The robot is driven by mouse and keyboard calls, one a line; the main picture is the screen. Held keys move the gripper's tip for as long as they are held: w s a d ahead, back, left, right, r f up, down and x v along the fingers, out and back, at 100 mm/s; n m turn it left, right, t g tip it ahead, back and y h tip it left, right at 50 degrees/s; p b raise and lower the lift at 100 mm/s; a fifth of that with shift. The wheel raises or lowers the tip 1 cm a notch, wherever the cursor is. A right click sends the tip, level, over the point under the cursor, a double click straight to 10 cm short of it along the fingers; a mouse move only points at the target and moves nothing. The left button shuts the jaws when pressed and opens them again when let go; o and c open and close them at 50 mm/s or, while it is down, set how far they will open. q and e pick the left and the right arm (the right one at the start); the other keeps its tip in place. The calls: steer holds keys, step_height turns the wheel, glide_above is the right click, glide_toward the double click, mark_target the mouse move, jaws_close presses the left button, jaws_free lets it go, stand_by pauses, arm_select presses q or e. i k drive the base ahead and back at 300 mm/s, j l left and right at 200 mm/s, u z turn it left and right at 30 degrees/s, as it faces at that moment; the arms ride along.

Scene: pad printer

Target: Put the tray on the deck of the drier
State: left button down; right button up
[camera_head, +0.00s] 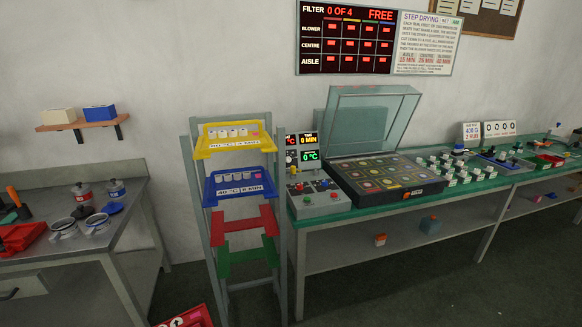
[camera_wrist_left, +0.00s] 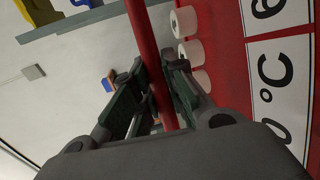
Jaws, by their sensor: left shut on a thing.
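In the left wrist view my left gripper (camera_wrist_left: 158,95) is shut on a red bar at the edge of the red tray (camera_wrist_left: 222,25). Several white cylinders (camera_wrist_left: 187,22) stand on this tray, and a white label with "°C" runs along it. In the head view only a corner of a red tray (camera_head: 190,318) shows at the bottom edge; the gripper is out of that view. A dark box (camera_head: 345,187) with its clear lid (camera_head: 375,115) raised, which looks like the drier, stands on the green bench. Round coloured pads fill its top. My right gripper is not in view.
A grey rack (camera_head: 194,225) holds a yellow tray (camera_head: 235,150) and a blue tray (camera_head: 240,193); its red and green levels below are empty. A control box (camera_head: 318,203) stands left of the dark box. Small white pieces (camera_head: 455,170) crowd its right. A metal worktable (camera_head: 75,250) stands at left.

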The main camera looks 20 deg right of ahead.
mark_target(384, 177)
steer(key=l, duration=0.45)
steer(key=i+l+z, duration=0.15)
steer(key=l, duration=0.8)
steer(key=i+l+z, duration=0.15)
steer(key=l, duration=0.3)
steer(key=i+l, duration=0.1)
steer(key=l, duration=0.35)
steer(key=i+l+z, duration=0.15)
steer(key=l, duration=0.75)
steer(key=i+l+z, duration=0.1)
steer(key=l, duration=0.35)
steer(key=i, duration=0.1)
